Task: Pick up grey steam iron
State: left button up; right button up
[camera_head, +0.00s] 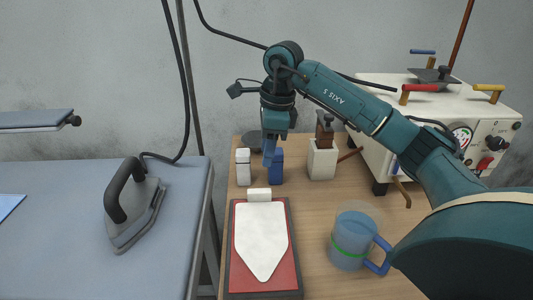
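The grey steam iron (139,208) stands on the grey-blue padded board at the left, with its dark handle up and to the left. A black cord runs from its back end up along the wall. My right gripper (269,158) points down over the wooden table at the back middle, well to the right of the iron and apart from it. It is in front of or beside a small blue block-like object (277,168); I cannot tell whether they touch. Its fingers are too small and overlapped to tell open from shut. My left gripper is out of view.
The wooden table (318,270) holds a red clipboard-like board (266,284), a blue mug (348,258), a small white container (243,174), a pale block (321,163) and a cream machine (497,127). A narrow shelf-like board (36,118) juts in at the left. The padded board (60,240) is mostly clear around the iron.

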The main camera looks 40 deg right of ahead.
aim_at(132, 205)
jog(key=k+j, duration=0.8)
jog(key=k, duration=0.05)
